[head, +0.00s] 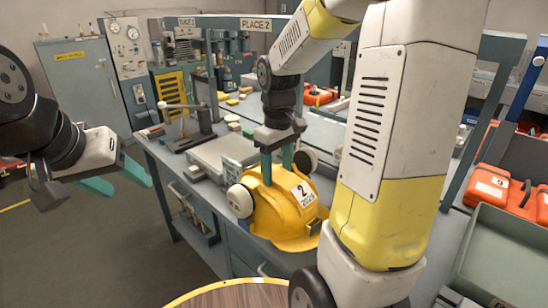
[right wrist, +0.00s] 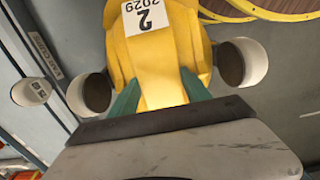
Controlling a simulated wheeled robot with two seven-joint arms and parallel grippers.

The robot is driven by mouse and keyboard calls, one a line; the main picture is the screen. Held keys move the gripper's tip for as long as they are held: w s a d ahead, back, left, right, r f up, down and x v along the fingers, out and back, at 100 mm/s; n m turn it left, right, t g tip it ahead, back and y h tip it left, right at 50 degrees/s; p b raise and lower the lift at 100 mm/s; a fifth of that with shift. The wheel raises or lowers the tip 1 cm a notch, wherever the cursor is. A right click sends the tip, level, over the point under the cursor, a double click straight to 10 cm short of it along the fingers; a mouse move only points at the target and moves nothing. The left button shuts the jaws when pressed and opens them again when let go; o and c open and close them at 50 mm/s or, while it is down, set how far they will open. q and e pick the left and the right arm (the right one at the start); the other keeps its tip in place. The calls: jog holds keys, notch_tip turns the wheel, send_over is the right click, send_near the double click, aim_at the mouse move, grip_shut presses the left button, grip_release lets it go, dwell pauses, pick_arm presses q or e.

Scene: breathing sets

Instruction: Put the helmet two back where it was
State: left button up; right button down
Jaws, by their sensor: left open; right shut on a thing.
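The yellow helmet two (head: 285,212) carries a white label with a 2 and has white ear cups at its sides. In the head view it is at the front edge of the grey workbench. My right gripper (head: 278,165) comes from above, its green fingers shut on the helmet's top. In the right wrist view the helmet (right wrist: 155,55) sits between the two fingers (right wrist: 160,95). I cannot tell whether it touches the bench. My left gripper (head: 120,180) is open and empty at the left, over the floor.
The workbench (head: 170,160) holds a grey flat device (head: 215,155) and a black stand (head: 185,135) left of the helmet. A round wooden top (head: 235,295) is at the front. Orange cases (head: 500,190) and a grey bin (head: 500,250) are at the right. My right arm hides part of the bench.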

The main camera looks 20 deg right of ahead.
jog(key=w+d+f, duration=0.4)
jog(key=w+d, duration=0.2)
jog(key=w, duration=0.4)
jog(key=shift+w+f, duration=0.25)
jog(key=shift+f, duration=0.2)
jog(key=shift+c, duration=2.4)
grip_release()
